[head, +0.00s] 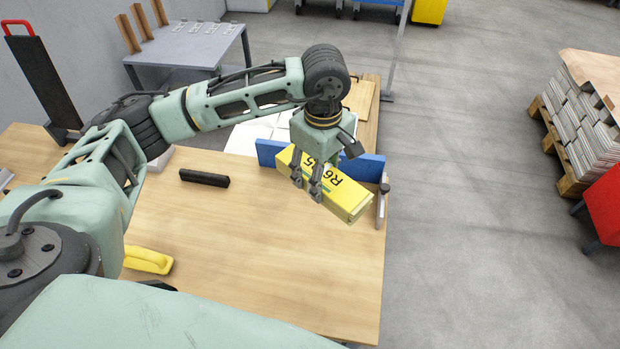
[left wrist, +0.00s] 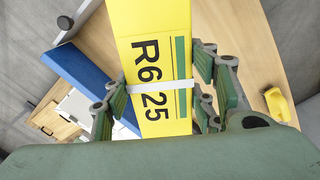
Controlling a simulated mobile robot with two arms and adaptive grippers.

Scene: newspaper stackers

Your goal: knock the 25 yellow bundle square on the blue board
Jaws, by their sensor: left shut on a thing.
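A yellow bundle (head: 343,196) marked "R6 25" with a green stripe is in my left gripper (head: 306,188) near the table's right side. The left wrist view shows the bundle (left wrist: 150,45) close up, with a white band across it and the fingers (left wrist: 160,92) on both its sides. The blue board (head: 370,167) stands on edge just behind the bundle. In the left wrist view the board (left wrist: 82,76) runs slantwise at the bundle's left. I cannot tell whether bundle and board touch, or whether the bundle rests on the table. My right gripper is not in view.
The wooden table (head: 260,270) is clear in front of the bundle. A black bar (head: 204,178) lies left of it, and a yellow handled object (head: 148,260) lies farther front left. A grey tool (head: 382,202) is at the right edge. White sheets (head: 247,138) lie behind the board.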

